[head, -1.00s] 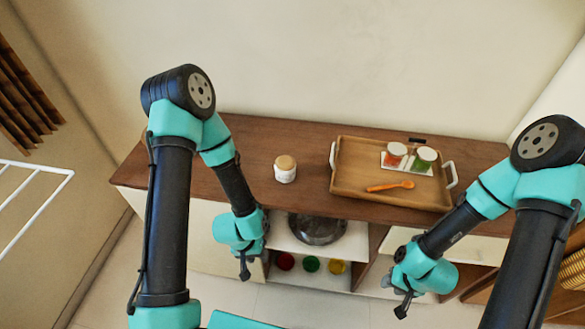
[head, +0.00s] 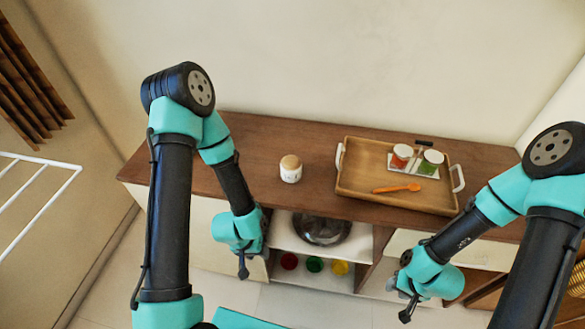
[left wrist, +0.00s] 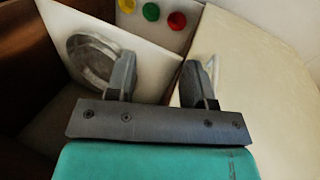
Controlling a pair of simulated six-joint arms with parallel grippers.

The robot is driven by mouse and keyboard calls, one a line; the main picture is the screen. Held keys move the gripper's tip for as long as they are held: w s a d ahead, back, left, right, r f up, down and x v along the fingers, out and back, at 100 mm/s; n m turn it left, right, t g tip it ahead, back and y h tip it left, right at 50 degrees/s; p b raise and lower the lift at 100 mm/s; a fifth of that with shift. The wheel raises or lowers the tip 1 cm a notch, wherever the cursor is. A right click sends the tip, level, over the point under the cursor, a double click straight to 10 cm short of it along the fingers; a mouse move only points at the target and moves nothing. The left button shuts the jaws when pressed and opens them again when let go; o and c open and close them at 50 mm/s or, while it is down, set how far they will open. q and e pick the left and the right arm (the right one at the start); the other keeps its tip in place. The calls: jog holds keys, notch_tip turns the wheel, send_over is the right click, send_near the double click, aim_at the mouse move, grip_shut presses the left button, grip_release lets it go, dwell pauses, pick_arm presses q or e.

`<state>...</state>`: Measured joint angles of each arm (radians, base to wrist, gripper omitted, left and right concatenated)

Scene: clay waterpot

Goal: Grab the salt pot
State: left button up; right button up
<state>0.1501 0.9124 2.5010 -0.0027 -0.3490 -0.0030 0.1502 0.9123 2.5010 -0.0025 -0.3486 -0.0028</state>
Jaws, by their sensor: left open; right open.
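A small white pot with a tan lid (head: 290,169), likely the salt pot, stands upright alone on the brown wooden counter (head: 240,135), left of the tray. My left gripper (head: 243,272) hangs below and left of it, in front of the cabinet, apart from the pot. In the left wrist view its two fingers (left wrist: 152,75) are spread with nothing between them. My right gripper (head: 407,310) hangs low in front of the cabinet at the right, below the tray. It is open and touches nothing that I can see.
A wooden tray (head: 350,190) with white handles holds a red jar (head: 401,155), a green jar (head: 430,162) and an orange spoon (head: 397,188). A metal bowl (head: 322,229) is on the shelf below, above red, green and yellow round items (head: 314,264). Counter around the pot is clear.

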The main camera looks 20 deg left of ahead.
pick_arm(q)
jog(key=o, duration=0.9)
jog(key=shift+o, duration=0.2)
